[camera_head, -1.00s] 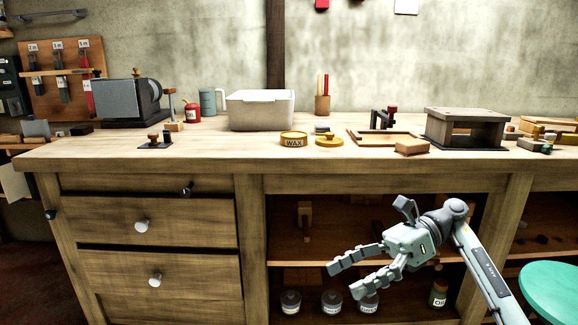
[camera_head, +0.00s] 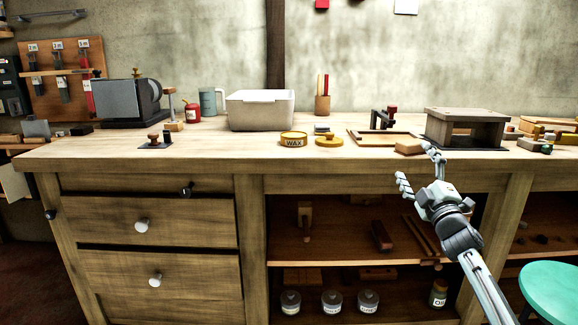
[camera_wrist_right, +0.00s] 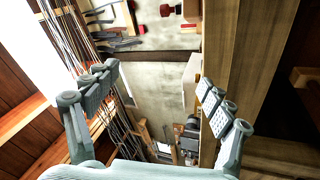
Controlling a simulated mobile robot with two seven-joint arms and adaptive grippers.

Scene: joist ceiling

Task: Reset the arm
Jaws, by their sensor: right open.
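My right gripper (camera_head: 418,168) is open and empty in the head view. It is in front of the workbench's front edge at the right, with its fingers pointing up, one fingertip just below a tan block (camera_head: 410,147) in the picture. In the right wrist view the open fingers (camera_wrist_right: 155,95) stand wide apart with nothing between them. That view looks up past the bench edge toward the wall and the ceiling. My left gripper is not in view.
The wooden workbench (camera_head: 220,155) holds a white bin (camera_head: 261,110), a wax tin (camera_head: 293,139), a small wooden stand (camera_head: 465,128) and a grinder-like machine (camera_head: 128,100). Open shelves with jars (camera_head: 332,301) are below. A teal stool (camera_head: 553,289) stands at the lower right.

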